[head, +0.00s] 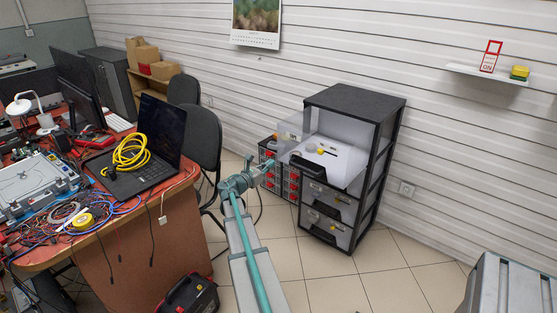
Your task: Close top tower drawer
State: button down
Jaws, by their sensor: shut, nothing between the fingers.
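The drawer tower (356,98) is a black-framed cabinet with a dark top, standing against the slatted wall right of centre in the head view. Its top drawer (338,163) is pale and stands pulled out, with small yellow and dark items visible inside. A black handle (309,172) is on its front. The lower drawers (326,212) sit within the frame. My gripper (268,165) is at the end of the teal arm, just left of the open drawer's front. It is shut and empty. I cannot tell whether it touches the drawer.
A small cabinet with red-fronted bins (290,186) stands behind my gripper, left of the tower. A desk (150,215) with a laptop (150,150) and yellow hose (131,152) is at left. A black chair (200,135) is behind it. Tiled floor (350,290) before the tower is clear.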

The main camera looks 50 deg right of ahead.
aim_at(293, 149)
jog(key=d, duration=0.9)
jog(key=s+d, duration=0.1)
jog(key=d, duration=0.3)
jog(key=shift+d, duration=0.15)
jog(key=shift+w+d, duration=0.1)
jog(key=shift+w, duration=0.05)
